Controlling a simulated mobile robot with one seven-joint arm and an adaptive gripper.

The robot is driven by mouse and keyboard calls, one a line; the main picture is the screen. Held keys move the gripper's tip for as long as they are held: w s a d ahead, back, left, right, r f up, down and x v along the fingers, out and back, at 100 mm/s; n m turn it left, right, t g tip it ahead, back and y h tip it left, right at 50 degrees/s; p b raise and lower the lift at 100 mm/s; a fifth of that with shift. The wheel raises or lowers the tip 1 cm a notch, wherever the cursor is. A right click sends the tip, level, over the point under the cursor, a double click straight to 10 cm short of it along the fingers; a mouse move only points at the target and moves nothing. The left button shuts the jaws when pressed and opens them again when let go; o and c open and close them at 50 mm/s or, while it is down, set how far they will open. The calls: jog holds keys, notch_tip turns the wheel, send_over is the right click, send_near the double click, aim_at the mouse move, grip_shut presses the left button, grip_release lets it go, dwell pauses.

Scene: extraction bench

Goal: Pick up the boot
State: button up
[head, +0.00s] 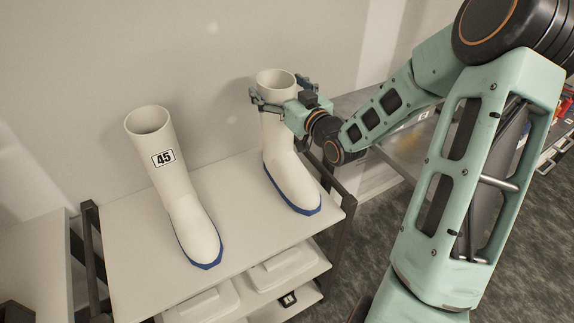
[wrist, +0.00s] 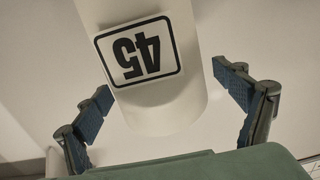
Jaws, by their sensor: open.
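Two tall white boots with blue soles stand upright on a white shelf top (head: 150,290). The right boot (head: 285,170) has my gripper (head: 281,93) at its upper shaft, just below the rim. My gripper is open, with one finger on each side of the shaft. In the wrist view, a white boot shaft (wrist: 187,108) with an upside-down "45" label lies between the two blue-padded fingers (wrist: 162,80), with a visible gap on both sides. The left boot (head: 190,215) stands apart and shows a "45" label (head: 163,158).
A plain wall rises close behind the boots. White lidded containers (head: 282,268) sit on the shelf below. A grey bench (head: 400,145) stands at the right. Dark frame posts (head: 92,240) edge the rack.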

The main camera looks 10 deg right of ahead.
jog(key=shift+w+a, duration=0.1)
jog(key=shift+w, duration=0.1)
jog(key=c, duration=2.2)
jog(key=shift+r, duration=0.1)
